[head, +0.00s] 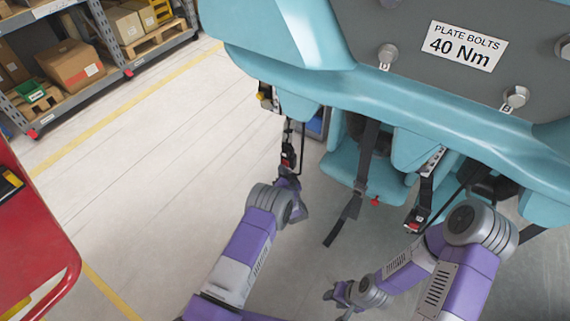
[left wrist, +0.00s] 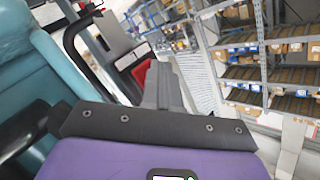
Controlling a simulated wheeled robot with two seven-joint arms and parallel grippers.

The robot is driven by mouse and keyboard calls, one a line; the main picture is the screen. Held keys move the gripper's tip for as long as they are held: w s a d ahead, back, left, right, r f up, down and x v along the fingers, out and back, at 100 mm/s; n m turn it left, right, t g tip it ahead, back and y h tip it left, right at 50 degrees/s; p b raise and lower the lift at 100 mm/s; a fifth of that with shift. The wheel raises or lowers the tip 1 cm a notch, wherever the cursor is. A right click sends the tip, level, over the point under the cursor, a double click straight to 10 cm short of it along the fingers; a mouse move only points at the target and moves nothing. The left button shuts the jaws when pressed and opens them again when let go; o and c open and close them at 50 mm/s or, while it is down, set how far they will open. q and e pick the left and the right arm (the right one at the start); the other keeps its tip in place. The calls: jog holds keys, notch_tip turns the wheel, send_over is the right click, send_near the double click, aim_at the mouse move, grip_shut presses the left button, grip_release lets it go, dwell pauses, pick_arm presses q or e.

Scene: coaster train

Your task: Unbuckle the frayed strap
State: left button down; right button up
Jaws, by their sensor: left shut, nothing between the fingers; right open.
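Several black straps hang below the teal seat shell of the coaster car (head: 300,45). One strap with a red-marked buckle (head: 288,158) hangs at the left. A loose black strap (head: 364,165) hangs in the middle, its tail reaching down toward the floor. Another strap ends in a red-buttoned buckle (head: 415,218) at the right. Fraying cannot be made out on any of them. My left gripper (head: 290,177) is shut and empty, right by the left buckle; contact cannot be told. In the left wrist view its dark fingers (left wrist: 163,88) are together. My right gripper (head: 335,296) is open, low and apart from the straps.
A grey plate with a "PLATE BOLTS 40 Nm" label (head: 465,45) and bolts sits on the car. A red cart (head: 30,235) stands at the left edge. Shelving with boxes (head: 75,65) is at the back left. The floor between cart and car is clear.

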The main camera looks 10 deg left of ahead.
pick_arm(q)
jog(key=shift+s+a, duration=0.2)
jog(key=shift+s, duration=0.35)
jog(key=s+p, duration=0.1)
jog(key=s+a+p, duration=0.1)
jog(key=s, duration=0.1)
jog(key=s+p, duration=0.1)
jog(key=shift+s+a+p, duration=0.3)
jog(key=shift+s+a, duration=0.05)
dwell(0.6)
